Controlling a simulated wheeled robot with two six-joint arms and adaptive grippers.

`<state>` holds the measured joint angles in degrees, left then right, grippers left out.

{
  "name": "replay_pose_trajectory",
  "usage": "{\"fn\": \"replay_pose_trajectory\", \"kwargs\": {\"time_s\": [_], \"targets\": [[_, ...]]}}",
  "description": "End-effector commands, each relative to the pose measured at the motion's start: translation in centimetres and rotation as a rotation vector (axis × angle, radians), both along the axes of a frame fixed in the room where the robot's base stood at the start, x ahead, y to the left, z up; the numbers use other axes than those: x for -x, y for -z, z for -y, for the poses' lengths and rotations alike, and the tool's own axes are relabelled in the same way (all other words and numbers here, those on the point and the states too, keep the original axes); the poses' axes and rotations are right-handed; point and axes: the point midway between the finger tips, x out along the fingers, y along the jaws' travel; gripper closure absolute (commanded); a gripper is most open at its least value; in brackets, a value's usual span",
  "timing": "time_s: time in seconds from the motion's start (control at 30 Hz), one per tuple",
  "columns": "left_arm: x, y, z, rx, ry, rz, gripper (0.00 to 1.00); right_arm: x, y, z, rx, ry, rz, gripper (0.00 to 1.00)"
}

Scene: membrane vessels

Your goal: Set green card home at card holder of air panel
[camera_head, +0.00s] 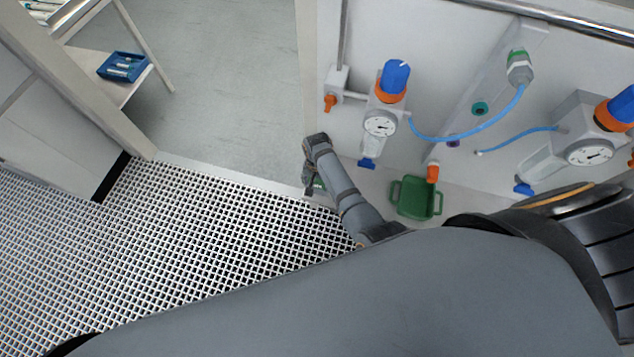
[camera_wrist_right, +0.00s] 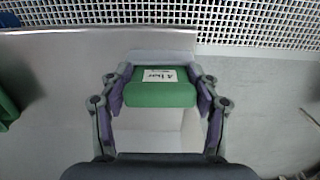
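The green card (camera_wrist_right: 160,92), a small block with a white "4 bar" label, is between the fingers of my right gripper (camera_wrist_right: 160,98) in the right wrist view. The purple finger pads press against its two sides. A pale grey piece (camera_wrist_right: 150,56) lies just beyond the card, and I cannot tell whether it is the card holder or whether the card touches it. In the head view my right gripper (camera_head: 314,188) is low at the left end of the air panel (camera_head: 440,60), with only a bit of green showing. My left gripper is out of view.
Gauges (camera_head: 380,124), blue hoses and orange knobs stand out from the panel. A green tray (camera_head: 416,198) lies to the right of my right gripper. A metal grating (camera_head: 180,240) lies at the left. A blue box (camera_head: 123,66) is on a shelf at the upper left.

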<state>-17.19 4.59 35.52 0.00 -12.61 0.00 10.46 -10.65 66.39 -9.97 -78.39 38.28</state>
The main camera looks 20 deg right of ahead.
Motion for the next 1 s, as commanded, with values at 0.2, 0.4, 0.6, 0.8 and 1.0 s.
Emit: {"fn": "replay_pose_trajectory", "kwargs": {"time_s": [0.2, 0.4, 0.6, 0.8, 1.0], "targets": [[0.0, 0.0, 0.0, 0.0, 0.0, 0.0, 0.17, 0.1, 0.1, 0.0, 0.0, 0.0, -0.002, 0.16], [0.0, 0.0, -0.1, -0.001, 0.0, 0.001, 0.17, 0.1, 0.0, 0.0, 0.0, 0.0, -0.002, 0.16], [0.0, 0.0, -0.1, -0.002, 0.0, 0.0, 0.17, -0.1, -1.8, 0.0, -0.001, 0.0, 0.001, 0.16], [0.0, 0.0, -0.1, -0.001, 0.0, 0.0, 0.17, 0.0, -5.4, -0.2, -0.006, 0.0, -0.001, 0.16], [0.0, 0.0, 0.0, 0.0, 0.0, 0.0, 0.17, 0.2, -7.4, -0.3, -0.006, -0.001, -0.008, 0.16]]}}
